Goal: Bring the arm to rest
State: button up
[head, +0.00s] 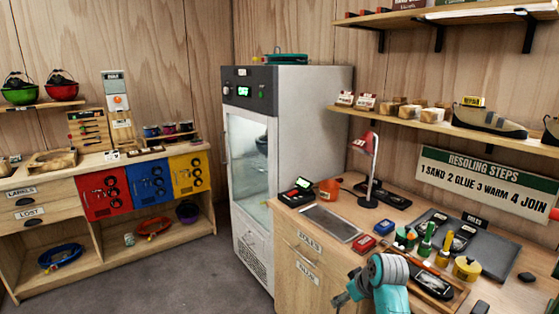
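My arm (390,296) shows at the bottom edge, right of centre, in teal and grey. It is bent in front of the workbench. My gripper (345,293) seems to be the small dark part at the arm's left, beside the front of the bench. It is too small and partly hidden to tell whether its fingers are open or shut. I see nothing clearly held in it.
The workbench (283,209) carries a red lamp (366,147), a grey plate (331,223), bottles and a tray of tools near my arm. A tall glass-door cabinet (303,100) stands behind. Open floor (190,265) lies left of the bench.

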jog(key=s+a+f+m+t, duration=0.1)
jog(key=s+f+m+t, duration=0.1)
jog(key=s+f, duration=1.2)
jog(key=s+f+m+t+h, duration=0.1)
jog(key=s+f, duration=0.2)
jog(key=s, duration=0.4)
jog(key=s+f+m+t+h, duration=0.1)
jog(key=s+f, duration=0.2)
jog(key=s, duration=0.5)
jog(key=s+r+t, duration=0.2)
jog(key=s+r, duration=0.1)
jog(key=s, duration=0.6)
jog(key=s+r+t, duration=0.1)
jog(key=s+r, duration=0.3)
jog(key=s, duration=0.5)
jog(key=s+r+m+t, duration=0.1)
jog(key=s+r+t, duration=0.1)
jog(key=s+r, duration=1)
jog(key=shift+a+r, duration=0.25)
jog(key=shift+r, duration=0.7)
jog(key=shift+s, duration=0.1)
